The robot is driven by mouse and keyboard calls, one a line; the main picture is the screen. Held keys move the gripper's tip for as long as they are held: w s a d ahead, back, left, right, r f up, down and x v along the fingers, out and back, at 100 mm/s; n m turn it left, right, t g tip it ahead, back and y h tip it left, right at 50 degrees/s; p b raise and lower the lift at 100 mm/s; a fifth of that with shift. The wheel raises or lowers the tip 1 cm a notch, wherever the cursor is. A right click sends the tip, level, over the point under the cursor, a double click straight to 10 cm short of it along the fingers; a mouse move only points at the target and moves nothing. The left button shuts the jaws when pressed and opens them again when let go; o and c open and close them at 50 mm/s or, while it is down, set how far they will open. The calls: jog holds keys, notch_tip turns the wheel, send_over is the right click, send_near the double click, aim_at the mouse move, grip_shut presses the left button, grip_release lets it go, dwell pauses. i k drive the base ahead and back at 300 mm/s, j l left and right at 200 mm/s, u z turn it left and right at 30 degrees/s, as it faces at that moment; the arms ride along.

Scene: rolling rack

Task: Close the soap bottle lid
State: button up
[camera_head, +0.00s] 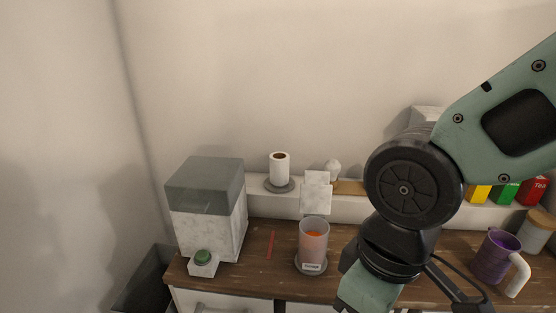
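No thing here is plainly a soap bottle. The likeliest is a pinkish, see-through container (313,246) with something orange inside and a small label low on its front. It stands upright on a round grey base on the wooden counter. A pale upright panel (317,189) shows just above and behind its rim; I cannot tell whether this is its raised lid or a separate thing. My arm comes in from the right, and its wrist reaches down just right of the container. My gripper's fingers are not visible; the wrist runs out at the bottom edge.
A grey-topped marbled bin (207,208) stands left, with a small white, green-topped box (204,262) before it. A paper roll (279,169) stands on the back ledge. A purple mug (494,258) stands right of my wrist.

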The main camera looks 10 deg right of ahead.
aim_at(315, 192)
jog(key=i+j, duration=0.35)
jog(key=i+j+z, duration=0.1)
jog(key=i+j, duration=0.25)
jog(key=j, duration=0.1)
